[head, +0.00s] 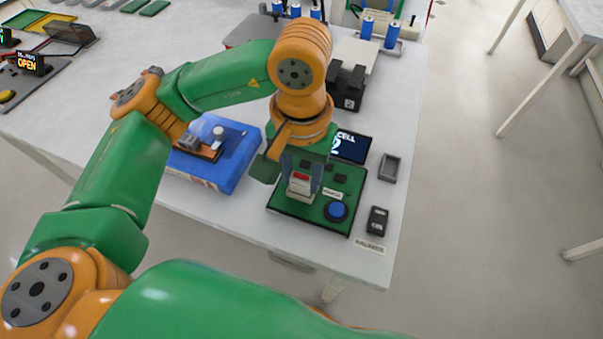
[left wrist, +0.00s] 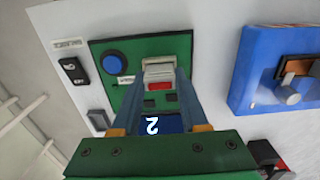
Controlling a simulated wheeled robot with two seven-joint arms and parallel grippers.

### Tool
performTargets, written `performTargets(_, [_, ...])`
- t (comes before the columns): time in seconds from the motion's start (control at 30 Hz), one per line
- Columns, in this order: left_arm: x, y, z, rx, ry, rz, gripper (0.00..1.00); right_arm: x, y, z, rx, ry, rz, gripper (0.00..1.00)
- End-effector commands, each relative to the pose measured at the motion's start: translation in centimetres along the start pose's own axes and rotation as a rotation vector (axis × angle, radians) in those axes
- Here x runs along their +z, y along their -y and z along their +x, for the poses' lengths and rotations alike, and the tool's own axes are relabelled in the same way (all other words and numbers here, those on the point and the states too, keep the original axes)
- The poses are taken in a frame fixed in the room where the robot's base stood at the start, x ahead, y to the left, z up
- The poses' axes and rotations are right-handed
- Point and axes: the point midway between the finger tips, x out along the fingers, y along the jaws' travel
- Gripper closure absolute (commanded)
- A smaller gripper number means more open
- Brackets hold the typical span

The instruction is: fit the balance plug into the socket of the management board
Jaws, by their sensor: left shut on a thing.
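The management board (head: 285,204) is a green plate on the white table. It carries a round blue button (head: 336,211), small black parts and a dark screen (head: 350,147) reading "CELL 2". My left gripper (head: 302,178) points down over the board, shut on a pale grey-white block with a red part, apparently the balance plug (head: 299,187). In the left wrist view the plug (left wrist: 158,72) is between the fingertips (left wrist: 161,80), over the board's edge area (left wrist: 180,44). The socket is not distinguishable; I cannot tell whether the plug is seated or just above the board. My right gripper is not in view.
A blue box (head: 236,168) with parts on top lies left of the board. A grey tray (head: 389,168) and a black switch (head: 377,221) stand to its right, beside a "BALANCE" label (head: 370,247). A black block (head: 347,88) stands behind.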

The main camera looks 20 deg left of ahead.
Motion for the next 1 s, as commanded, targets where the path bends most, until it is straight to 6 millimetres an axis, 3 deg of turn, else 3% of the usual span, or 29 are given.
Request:
performTargets(0.17, [-0.02, -0.02, -0.97, 0.001, -0.002, 0.000, 1.00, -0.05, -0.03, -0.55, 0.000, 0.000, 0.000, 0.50])
performTargets(1.0, [0.01, -0.01, -0.88, 0.001, -0.001, 0.001, 1.00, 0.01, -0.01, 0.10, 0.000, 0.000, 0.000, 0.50])
